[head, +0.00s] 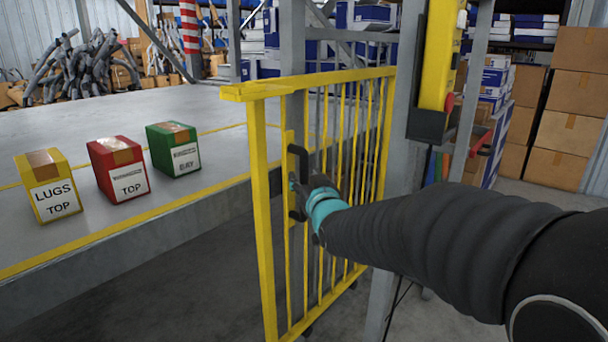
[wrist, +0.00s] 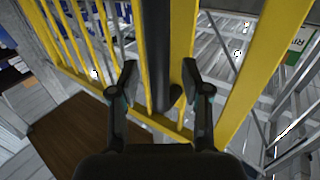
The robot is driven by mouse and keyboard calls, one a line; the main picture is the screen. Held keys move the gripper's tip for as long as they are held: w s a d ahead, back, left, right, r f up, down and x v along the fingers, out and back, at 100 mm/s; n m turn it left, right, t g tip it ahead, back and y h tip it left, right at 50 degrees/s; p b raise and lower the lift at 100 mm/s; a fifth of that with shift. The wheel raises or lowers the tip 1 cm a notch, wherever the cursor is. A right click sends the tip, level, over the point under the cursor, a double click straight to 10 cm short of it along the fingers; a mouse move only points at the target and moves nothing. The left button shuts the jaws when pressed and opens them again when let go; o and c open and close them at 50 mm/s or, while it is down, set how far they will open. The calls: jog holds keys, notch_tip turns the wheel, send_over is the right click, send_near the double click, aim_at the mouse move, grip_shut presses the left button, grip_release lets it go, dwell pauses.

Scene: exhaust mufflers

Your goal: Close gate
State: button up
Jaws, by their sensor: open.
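The yellow barred gate (head: 265,200) stands upright in the middle of the head view, swung out at an angle from the grey post on its right. A black handle (head: 298,165) is mounted on its near left part. My gripper (head: 297,187) is at this handle in the head view, partly hidden by the bars and my wrist. In the wrist view my gripper (wrist: 160,82) is open, with its two fingers on either side of the dark handle bar (wrist: 158,50). The yellow bars of the gate (wrist: 183,35) also fill the upper wrist view. Contact with the handle cannot be told.
A raised grey platform (head: 190,110) with a yellow edge lies left of the gate. Yellow (head: 48,186), red (head: 119,169) and green (head: 174,149) boxes stand on it. A grey post (head: 398,140) stands right of the gate, with cardboard boxes (head: 572,95) behind.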

jog(key=shift+x, duration=1)
grip_shut()
